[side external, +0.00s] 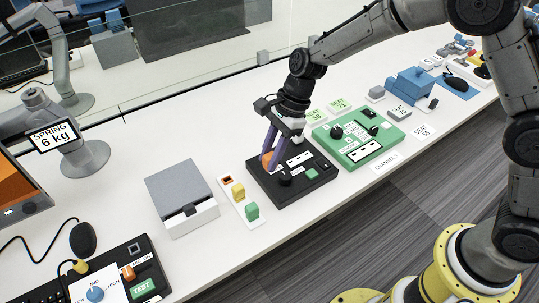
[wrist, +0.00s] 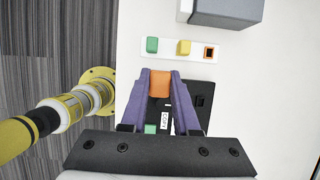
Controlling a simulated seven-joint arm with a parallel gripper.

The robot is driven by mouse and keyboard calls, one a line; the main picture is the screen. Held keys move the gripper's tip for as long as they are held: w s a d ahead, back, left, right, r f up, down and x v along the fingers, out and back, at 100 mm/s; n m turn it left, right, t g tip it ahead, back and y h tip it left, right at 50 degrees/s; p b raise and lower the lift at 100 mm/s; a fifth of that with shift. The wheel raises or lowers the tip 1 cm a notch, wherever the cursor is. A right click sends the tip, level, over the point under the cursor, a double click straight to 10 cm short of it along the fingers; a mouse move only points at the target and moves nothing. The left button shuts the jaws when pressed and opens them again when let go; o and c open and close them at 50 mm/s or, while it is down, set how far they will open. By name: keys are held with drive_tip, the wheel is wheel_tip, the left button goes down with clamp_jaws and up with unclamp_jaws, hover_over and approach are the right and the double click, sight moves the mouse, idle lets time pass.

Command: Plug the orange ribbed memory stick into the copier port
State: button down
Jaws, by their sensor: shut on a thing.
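My gripper (side external: 268,157) is shut on the orange memory stick (wrist: 160,83), which sits between its purple fingertips. The stick also shows as a small orange patch in the side view (side external: 267,160); its ribs cannot be made out. The gripper is over the far left part of a black panel (side external: 323,182). In the wrist view the panel (wrist: 202,86) is partly hidden behind the fingers. A dark square feature (wrist: 203,101) shows on it, but I cannot tell whether this is the copier port. The stick's lower end is hidden, so contact with the panel is unclear.
A white strip (side external: 241,204) left of the panel holds a yellow stick (side external: 238,192), a green stick (side external: 252,211) and an empty orange-rimmed slot (wrist: 209,52). A grey box (side external: 182,197) stands farther left. A green panel (side external: 358,138) stands close on the right.

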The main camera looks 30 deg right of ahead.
drive_tip(key=w+d, duration=0.6)
drive_tip(key=w, duration=0.3)
drive_tip(key=shift+w, duration=0.4)
idle(0.4)
wheel_tip(320, 180, down, 2)
drive_tip(key=shift+f, duration=0.1)
drive_tip(key=shift+a, duration=0.1)
idle(0.5)
drive_tip(key=shift+w+a+f, duration=0.1)
drive_tip(key=shift+w+f, duration=0.05)
drive_tip(key=shift+f, duration=0.85)
drive_tip(key=shift+w+a+f, duration=0.1)
drive_tip(key=shift+w+f, duration=0.05)
drive_tip(key=shift+f, duration=0.8)
drive_tip(key=shift+w+f, duration=0.15)
drive_tip(key=shift+f, duration=0.85)
drive_tip(key=shift+f, duration=1.05)
